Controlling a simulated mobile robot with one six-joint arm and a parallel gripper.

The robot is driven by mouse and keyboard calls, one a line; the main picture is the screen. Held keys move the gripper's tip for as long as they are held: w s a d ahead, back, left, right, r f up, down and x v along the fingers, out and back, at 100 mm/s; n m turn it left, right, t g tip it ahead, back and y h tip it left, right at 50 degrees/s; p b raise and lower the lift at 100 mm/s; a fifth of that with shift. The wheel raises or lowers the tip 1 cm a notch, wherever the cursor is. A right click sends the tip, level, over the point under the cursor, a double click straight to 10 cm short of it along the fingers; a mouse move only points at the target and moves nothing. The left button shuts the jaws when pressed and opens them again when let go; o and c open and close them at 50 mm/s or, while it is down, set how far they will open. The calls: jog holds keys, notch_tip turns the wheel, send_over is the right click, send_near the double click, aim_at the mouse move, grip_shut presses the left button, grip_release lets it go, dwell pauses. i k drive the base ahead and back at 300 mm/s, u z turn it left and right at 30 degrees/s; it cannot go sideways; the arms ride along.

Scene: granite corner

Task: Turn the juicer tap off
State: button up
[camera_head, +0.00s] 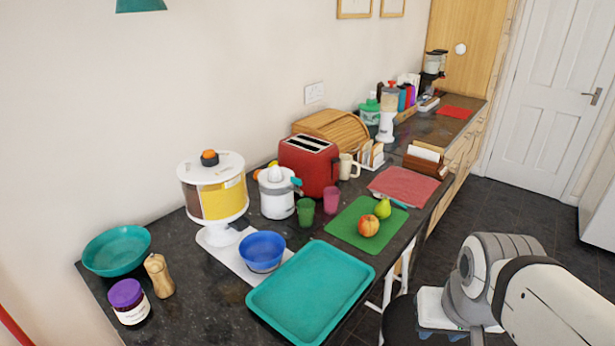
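The juicer (276,195) is a small white appliance standing on the dark counter, between a cereal dispenser and a red toaster. A small teal part (296,182) sticks out on its right side and looks like the tap; its setting is too small to tell. A green cup (306,211) stands just right of the juicer, and a pink cup (331,200) stands farther right. Grey and white links of my arm show at the lower right, well apart from the juicer. My gripper is not in view.
A cereal dispenser (222,203) stands left of the juicer, with a blue bowl (262,252) in front. A teal tray (312,292) lies at the counter's front edge. A green board (352,225) holds an apple and a pear. The red toaster (309,165) stands close behind.

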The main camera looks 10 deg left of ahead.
aim_at(297, 182)
jog(key=z, duration=0.25)
jog(key=k, duration=0.2)
jog(key=u, duration=2.1)
jog(key=k, duration=0.65)
jog(key=z, duration=1)
jog(key=i, duration=1)
